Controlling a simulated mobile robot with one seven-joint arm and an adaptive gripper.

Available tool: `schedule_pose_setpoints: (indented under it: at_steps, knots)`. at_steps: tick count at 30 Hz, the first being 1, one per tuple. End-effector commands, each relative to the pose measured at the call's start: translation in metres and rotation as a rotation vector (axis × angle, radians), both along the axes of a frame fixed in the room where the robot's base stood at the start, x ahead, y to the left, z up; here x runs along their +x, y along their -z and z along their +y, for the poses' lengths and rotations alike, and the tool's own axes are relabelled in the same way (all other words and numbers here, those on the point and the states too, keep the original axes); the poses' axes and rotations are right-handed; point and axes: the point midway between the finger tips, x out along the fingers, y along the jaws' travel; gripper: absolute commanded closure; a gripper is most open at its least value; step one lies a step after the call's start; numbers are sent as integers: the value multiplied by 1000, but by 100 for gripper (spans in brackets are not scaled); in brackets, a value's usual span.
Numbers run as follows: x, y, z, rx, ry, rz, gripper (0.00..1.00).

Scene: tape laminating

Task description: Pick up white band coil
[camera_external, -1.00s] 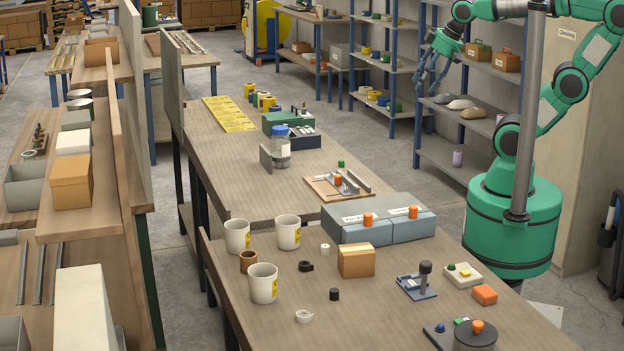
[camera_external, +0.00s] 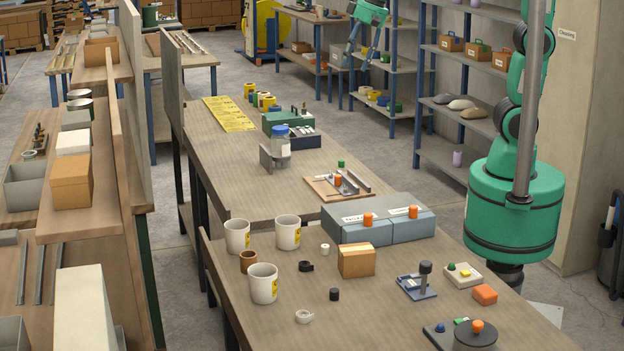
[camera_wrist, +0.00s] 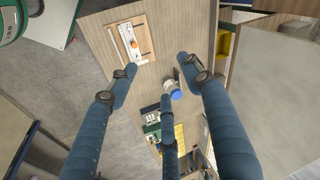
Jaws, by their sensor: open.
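The white band coil (camera_external: 304,316) lies flat on the near table, close to its left front part, in the external view. A small white roll (camera_external: 325,249) stands farther back on the same table. My gripper (camera_external: 362,62) is high up at the top of the external view, well apart from the coil and the near table. In the wrist view my gripper (camera_wrist: 158,80) has its blue fingers spread, with nothing between them. The coil cannot be made out in the wrist view.
A blue-lidded jar (camera_external: 280,146) stands on the farther table. Bare wood surrounds the white coil.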

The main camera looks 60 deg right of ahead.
Motion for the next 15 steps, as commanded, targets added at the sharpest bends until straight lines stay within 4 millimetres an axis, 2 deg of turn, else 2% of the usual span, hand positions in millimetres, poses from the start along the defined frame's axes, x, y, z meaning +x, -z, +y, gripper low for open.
schedule_pose_setpoints:
  at_steps: [1, 6, 15]
  knots:
    - [8, -3, 15, 4, 4, 11, 50]
    - [30, -4, 64, 21, 39, 47, 50]
    - [58, 6, 157, 43, 101, 108, 50]
